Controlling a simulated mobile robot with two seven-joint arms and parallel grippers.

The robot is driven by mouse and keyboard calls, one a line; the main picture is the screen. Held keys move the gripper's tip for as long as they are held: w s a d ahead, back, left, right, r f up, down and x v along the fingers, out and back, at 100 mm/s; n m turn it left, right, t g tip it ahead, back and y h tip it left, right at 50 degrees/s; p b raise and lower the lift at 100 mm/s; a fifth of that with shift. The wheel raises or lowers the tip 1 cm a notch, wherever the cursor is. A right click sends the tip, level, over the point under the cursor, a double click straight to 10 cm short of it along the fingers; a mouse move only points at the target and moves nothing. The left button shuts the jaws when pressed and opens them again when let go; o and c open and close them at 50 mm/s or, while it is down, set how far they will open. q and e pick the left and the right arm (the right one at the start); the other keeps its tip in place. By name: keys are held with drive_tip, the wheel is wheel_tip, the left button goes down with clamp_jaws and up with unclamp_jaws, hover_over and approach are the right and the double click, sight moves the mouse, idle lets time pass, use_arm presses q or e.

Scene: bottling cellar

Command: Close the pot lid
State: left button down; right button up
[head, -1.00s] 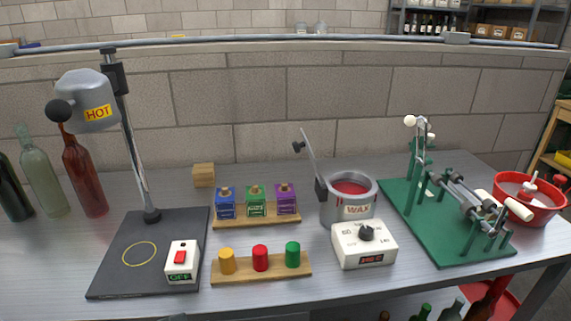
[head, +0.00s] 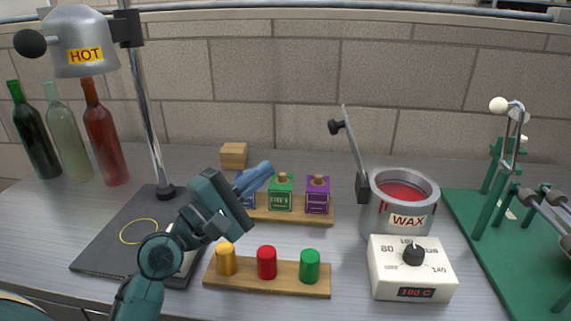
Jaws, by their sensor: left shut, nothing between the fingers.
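The grey metal wax pot (head: 377,217) stands right of centre, with a WAX label and red wax inside. Its lid (head: 354,143) stands open, seen nearly edge-on, tilted back at the pot's left side. A black knob (head: 335,127) sticks out on the lid's left face, and a dark hinge block (head: 362,188) joins lid and pot. My left gripper (head: 265,169) is shut and empty, in front of the small coloured boxes, left of the pot and apart from it and the lid. My right gripper is not in view.
A white dial box (head: 412,270) stands in front of the pot. A wooden rack (head: 285,217) holds small boxes; another (head: 290,283) holds coloured stoppers. A HOT lamp (head: 85,42) and bottles (head: 104,135) are at left. A green-based machine (head: 490,225) stands at right.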

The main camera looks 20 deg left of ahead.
use_arm(q)
drive_tip(key=w+d+r+p, duration=0.2)
drive_tip(key=w+d+r, duration=0.2)
drive_tip(key=w+d, duration=0.3)
drive_tip(key=shift+w, duration=0.85)
drive_tip(key=shift+r+p, duration=0.1)
drive_tip(key=shift+p, duration=0.2)
